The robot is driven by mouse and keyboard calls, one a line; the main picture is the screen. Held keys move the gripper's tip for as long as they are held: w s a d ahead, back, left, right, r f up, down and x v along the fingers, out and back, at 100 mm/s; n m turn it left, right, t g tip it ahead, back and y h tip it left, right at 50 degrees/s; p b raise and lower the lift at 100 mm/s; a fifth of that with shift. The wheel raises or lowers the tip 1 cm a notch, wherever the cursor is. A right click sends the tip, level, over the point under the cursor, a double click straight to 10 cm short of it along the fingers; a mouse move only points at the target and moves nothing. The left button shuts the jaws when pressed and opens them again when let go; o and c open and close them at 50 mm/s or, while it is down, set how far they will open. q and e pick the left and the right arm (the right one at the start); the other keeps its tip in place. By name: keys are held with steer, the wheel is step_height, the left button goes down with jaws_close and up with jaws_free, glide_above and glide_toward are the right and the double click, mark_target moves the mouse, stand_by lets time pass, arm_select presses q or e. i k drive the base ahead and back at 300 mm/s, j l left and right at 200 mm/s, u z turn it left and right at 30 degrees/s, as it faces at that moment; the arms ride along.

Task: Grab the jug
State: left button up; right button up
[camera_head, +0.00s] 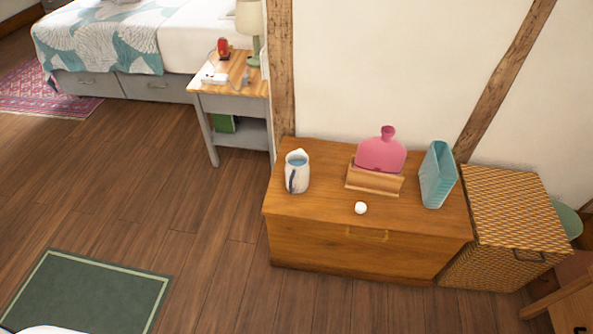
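A white jug (297,173) with a dark blue handle and a blue inside stands upright at the left end of the top of a wooden chest (315,215). Its handle faces the front. Nothing touches the jug. Neither of my grippers can be made out in the head view.
On the chest are a pink bottle-shaped item (381,153) at a wooden stand (374,181), a teal container (438,175) and a small white ball (361,208). A wicker hamper (515,215) stands at right, a nightstand (236,102) behind left. Wooden floor (205,215) is clear at left.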

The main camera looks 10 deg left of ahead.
mark_target(296, 168)
steer(key=z, duration=0.4)
steer(key=i+j+z, duration=0.1)
steer(key=j+z, duration=1.05)
steer(key=i+j, duration=0.05)
